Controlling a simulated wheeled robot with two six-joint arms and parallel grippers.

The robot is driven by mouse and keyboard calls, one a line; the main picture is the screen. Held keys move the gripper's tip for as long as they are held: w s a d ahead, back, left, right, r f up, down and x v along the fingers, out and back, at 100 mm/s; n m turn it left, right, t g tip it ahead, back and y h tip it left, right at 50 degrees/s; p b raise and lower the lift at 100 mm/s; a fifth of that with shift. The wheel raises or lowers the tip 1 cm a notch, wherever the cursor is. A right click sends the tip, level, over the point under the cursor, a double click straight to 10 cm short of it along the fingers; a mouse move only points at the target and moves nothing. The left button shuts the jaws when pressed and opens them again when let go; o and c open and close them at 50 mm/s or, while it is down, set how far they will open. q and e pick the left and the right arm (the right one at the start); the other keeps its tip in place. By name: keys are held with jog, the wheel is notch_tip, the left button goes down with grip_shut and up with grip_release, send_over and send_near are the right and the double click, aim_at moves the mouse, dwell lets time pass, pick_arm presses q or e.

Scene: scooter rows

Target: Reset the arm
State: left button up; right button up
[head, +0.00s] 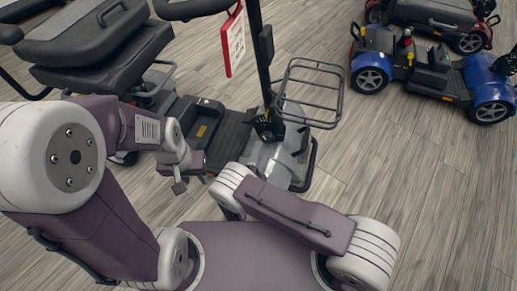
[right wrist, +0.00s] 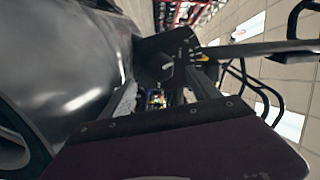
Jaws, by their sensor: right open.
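My left arm comes in from the left in the head view, bent at a large white joint. My left gripper (head: 178,184) is small and dark there, in front of the near scooter's footboard; I cannot tell whether its jaws are apart. My right arm (head: 295,215) lies folded low in the middle of the head view, where its gripper cannot be made out. In the right wrist view my right gripper (right wrist: 165,92) is open. A small, unclear patch of colour shows between its fingers, and I see nothing held.
A dark mobility scooter (head: 225,130) stands close in front, with a black seat (head: 85,35), a red-framed sign (head: 233,42) and a wire basket (head: 310,90). A blue scooter (head: 485,82) and a dark red one (head: 435,12) stand at the upper right. Wooden floor (head: 420,190) is clear at right.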

jog(key=shift+v, duration=0.8)
pick_arm(q)
jog(key=shift+s+a+r, duration=0.1)
jog(key=shift+s+a, duration=0.2)
jog(key=shift+s, duration=0.15)
